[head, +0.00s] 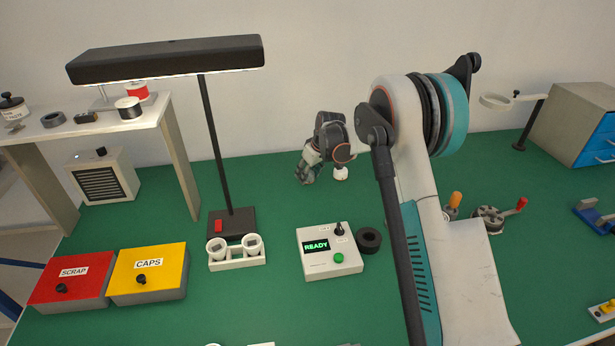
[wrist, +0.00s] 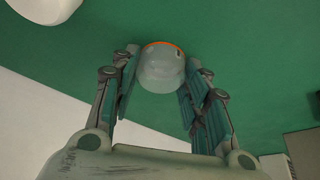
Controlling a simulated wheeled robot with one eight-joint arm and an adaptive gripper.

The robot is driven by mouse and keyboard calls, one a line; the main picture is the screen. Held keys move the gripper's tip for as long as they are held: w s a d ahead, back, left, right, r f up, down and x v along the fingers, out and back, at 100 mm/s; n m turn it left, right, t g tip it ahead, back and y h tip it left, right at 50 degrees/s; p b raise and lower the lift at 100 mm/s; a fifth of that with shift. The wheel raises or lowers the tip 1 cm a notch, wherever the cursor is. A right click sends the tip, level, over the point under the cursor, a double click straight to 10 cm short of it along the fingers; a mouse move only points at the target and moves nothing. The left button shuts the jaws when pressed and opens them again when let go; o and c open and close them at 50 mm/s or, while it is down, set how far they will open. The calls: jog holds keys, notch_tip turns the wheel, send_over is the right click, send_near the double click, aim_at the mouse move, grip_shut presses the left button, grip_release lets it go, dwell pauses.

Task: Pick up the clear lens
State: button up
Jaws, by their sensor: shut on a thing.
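My gripper (wrist: 157,88) is shut on a pale, translucent dome, which looks like the clear lens (wrist: 160,72). It sits between the teal finger pads in the wrist view, with a thin orange rim on its far edge. In the head view my gripper (head: 306,172) is above the rear middle of the green bench, fingers pointing down and left. I cannot make out the lens between the fingers there. Whether it still touches anything is not clear.
A control box (head: 331,252) reading READY and a black ring (head: 369,240) lie in front of my gripper. A white cup holder (head: 237,259), lamp (head: 217,140), yellow CAPS box (head: 148,274) and red SCRAP box (head: 72,283) stand left. A crank device (head: 489,218) is right.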

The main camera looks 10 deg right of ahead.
jog(key=shift+r, duration=0.1)
notch_tip(320, 180, up, 24)
jog(key=p, duration=0.9)
jog(key=shift+r, duration=0.2)
dwell(0.5)
